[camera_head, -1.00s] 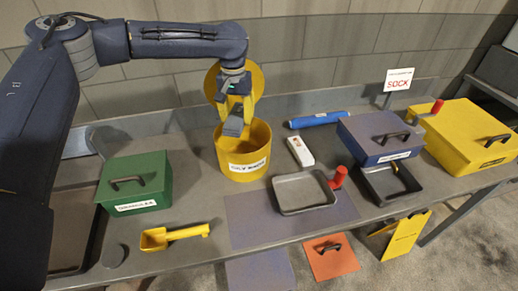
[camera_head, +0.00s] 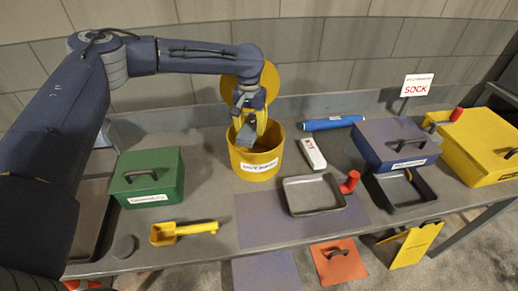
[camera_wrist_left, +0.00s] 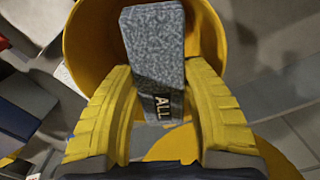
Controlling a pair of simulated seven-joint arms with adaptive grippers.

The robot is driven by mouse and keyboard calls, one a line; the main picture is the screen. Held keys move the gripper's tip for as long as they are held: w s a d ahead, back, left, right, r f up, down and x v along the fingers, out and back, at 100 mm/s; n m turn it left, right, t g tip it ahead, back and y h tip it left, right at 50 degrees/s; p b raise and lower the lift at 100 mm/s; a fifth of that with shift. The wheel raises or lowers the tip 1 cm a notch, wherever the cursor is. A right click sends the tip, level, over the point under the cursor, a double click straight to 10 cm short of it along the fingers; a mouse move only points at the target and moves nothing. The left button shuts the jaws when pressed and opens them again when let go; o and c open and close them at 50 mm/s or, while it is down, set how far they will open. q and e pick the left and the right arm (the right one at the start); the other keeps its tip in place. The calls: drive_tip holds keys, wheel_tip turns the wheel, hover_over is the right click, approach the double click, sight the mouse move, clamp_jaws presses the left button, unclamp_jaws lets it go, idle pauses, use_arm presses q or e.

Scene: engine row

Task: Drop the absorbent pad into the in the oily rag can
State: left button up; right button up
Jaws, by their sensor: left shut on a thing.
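The absorbent pad (camera_wrist_left: 152,55) is a grey speckled block with dark end and the letters "ALL". In the left wrist view it is held between the yellow fingers of my left gripper (camera_wrist_left: 165,115), with the round yellow can (camera_wrist_left: 88,30) behind it. In the head view the oily rag can (camera_head: 254,174) stands at the back middle of the bench, its round yellow lid (camera_head: 229,88) raised behind. My left gripper (camera_head: 246,132) points down at the can's mouth, shut on the grey pad (camera_head: 245,138). The can's inside is mostly hidden. My right gripper is not in view.
A green box (camera_head: 165,172) and yellow scoop (camera_head: 178,232) lie to the left. A white device (camera_head: 313,153), grey tray (camera_head: 314,194), red cylinder (camera_head: 350,182) and blue roll (camera_head: 333,123) are right of the can. Blue (camera_head: 398,146) and yellow (camera_head: 478,142) boxes stand further right.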

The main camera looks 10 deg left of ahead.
use_arm(q)
drive_tip(key=o, duration=1.1)
wheel_tip(320, 180, up, 12)
idle(0.7)
